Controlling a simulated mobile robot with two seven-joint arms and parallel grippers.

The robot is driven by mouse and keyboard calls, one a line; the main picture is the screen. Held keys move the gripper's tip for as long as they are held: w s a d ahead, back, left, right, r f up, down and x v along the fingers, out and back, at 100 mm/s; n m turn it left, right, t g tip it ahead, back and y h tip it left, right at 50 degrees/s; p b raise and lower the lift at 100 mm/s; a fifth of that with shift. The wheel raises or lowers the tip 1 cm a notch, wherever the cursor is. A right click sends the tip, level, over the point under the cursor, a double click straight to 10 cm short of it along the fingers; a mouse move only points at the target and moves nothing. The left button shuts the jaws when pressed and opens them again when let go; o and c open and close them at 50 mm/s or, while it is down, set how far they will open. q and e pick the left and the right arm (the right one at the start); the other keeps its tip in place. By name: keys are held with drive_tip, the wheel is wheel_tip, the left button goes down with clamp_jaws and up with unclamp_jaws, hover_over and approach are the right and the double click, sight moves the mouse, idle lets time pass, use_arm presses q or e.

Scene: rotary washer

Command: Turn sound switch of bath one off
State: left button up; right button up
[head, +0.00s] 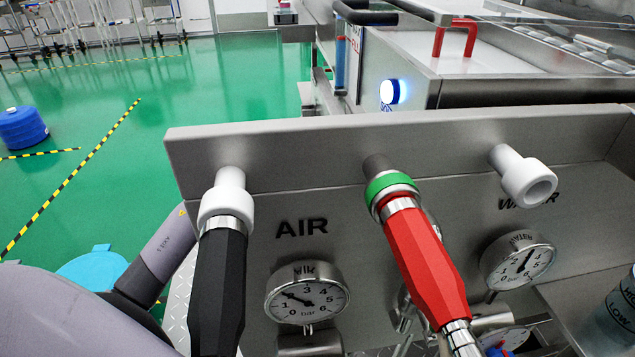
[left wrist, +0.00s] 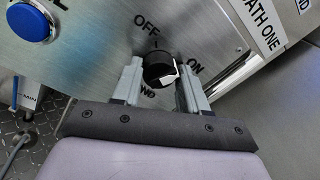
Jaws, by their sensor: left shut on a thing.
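The sound switch (left wrist: 155,68) is a round black knob with a white pointer, on a metal panel in the left wrist view. OFF is printed above it and ON to its right. The white pointer is on the knob's right side, toward ON. My left gripper (left wrist: 159,78) is shut on the knob, one finger on each side. The BATH ONE label (left wrist: 265,27) is on the panel at the upper right. In the head view, neither the switch nor a gripper shows; only my left arm is at the lower left.
A blue button (left wrist: 30,22) is left of the switch. The head view shows a steel panel (head: 330,150) with a black-handled hose (head: 218,285), a red-handled hose (head: 425,260), a white nozzle (head: 525,178) and gauges (head: 307,297). Green floor (head: 230,75) is open at the left.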

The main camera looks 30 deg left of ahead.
use_arm(q)
drive_tip(key=shift+f+n+t+p, duration=0.15)
drive_tip(key=shift+n+t+p, duration=0.2)
drive_tip(key=shift+n+p, duration=2.75)
drive_tip(key=shift+f+n+t+p, duration=0.1)
drive_tip(key=shift+n+t+p, duration=0.25)
drive_tip(key=shift+n+p, duration=2.7)
drive_tip(key=n+b, duration=0.2)
drive_tip(key=n, duration=0.1)
drive_tip(key=shift+b, duration=0.35)
drive_tip(key=shift+s+f, duration=0.1)
drive_tip(key=o, duration=0.9)
drive_tip(key=shift+c, duration=0.2)
drive_tip(key=shift+o, duration=0.7)
